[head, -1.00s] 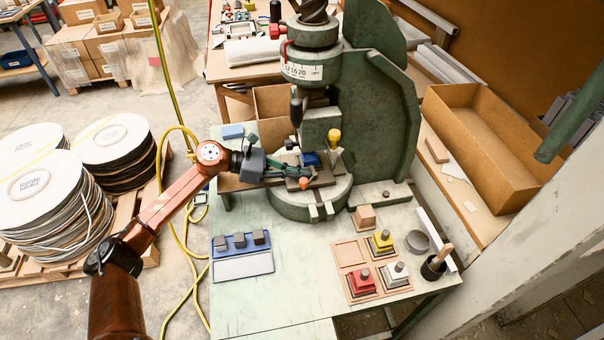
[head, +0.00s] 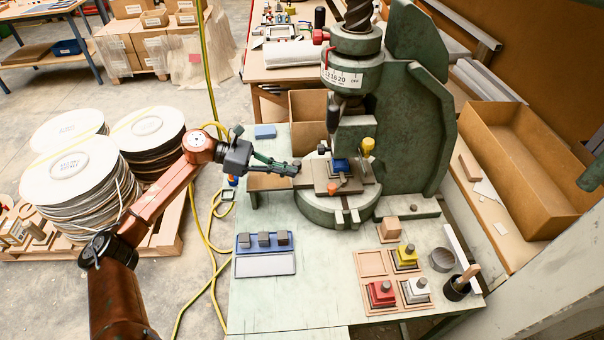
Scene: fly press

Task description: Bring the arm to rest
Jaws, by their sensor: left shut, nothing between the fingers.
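My left gripper (head: 292,168) is shut and empty. It is just left of the green fly press (head: 416,120), with its tips close to the left edge of the press bed. The orange-brown left arm (head: 165,200) reaches in from the lower left. A blue block (head: 341,166) sits on the bed under the ram, with a yellow knob (head: 368,146) behind it to the right and an orange knob (head: 331,188) in front. My right gripper is not in view.
A blue tray (head: 265,268) with grey blocks lies on the front left of the pale table (head: 300,308). Red, yellow and white tools (head: 381,293) stand in a wooden rack at front right. Stacked discs (head: 75,175) and a yellow hose (head: 211,240) are left of the table.

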